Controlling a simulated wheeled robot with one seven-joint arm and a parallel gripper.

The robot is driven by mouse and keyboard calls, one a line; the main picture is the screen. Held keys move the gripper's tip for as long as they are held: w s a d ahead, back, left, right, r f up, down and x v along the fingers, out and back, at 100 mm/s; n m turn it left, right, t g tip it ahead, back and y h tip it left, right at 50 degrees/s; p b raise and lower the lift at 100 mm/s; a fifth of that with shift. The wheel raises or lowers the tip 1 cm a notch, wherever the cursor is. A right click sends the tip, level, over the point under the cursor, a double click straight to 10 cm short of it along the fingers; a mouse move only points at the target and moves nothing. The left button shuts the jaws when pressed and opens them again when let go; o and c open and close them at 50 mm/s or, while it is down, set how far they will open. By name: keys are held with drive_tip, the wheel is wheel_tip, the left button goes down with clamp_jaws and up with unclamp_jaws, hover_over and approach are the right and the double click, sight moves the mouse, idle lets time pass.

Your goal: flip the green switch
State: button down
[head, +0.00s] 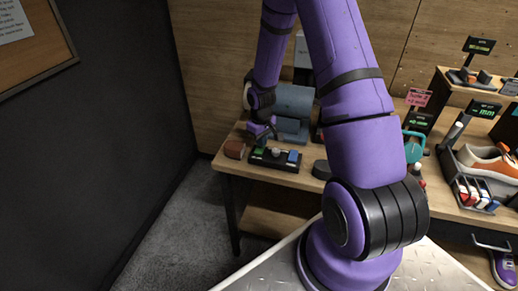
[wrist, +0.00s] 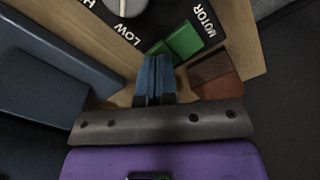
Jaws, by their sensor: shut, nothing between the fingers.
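The green switch (wrist: 184,40) is a two-part rocker on a black panel (wrist: 222,20), beside the printed word MOTOR. In the head view the green switch (head: 259,150) is at the panel's left end, partly hidden by my gripper. My gripper (wrist: 155,72) is shut and empty, its blue fingertips just short of the green switch and slightly to its left in the wrist view. In the head view my gripper (head: 262,134) is just above the panel's left end. I cannot tell whether it touches the switch.
A grey knob (head: 276,153) and a blue switch (head: 293,156) share the panel. A blue-grey machine (head: 293,103) stands behind. A brown object (head: 234,149) lies left of the panel, near the wooden table's left edge. Sneaker-cleaning items (head: 480,185) crowd the right.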

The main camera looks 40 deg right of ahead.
drive_tip(key=shift+r, duration=3.4)
drive_tip(key=shift+r, duration=0.15)
drive_tip(key=s+a+r+t, duration=0.1)
drive_tip(key=s+a+r, duration=0.3)
drive_tip(key=r, duration=0.6)
drive_tip(key=s+a+r+m+t+h, duration=0.1)
drive_tip(key=s+a+r, duration=0.2)
drive_tip(key=s+r, duration=0.45)
drive_tip(key=s+a+r+t, duration=0.2)
drive_tip(key=s+a+r, duration=0.1)
drive_tip(key=r, duration=0.9)
drive_tip(key=s+a+r, duration=0.1)
drive_tip(key=s+r, duration=0.1)
drive_tip(key=s, duration=0.4)
drive_tip(key=s+a+r+t+y, duration=0.1)
drive_tip(key=s+a+r, duration=0.1)
drive_tip(key=s, duration=0.4)
drive_tip(key=shift+m, duration=0.3)
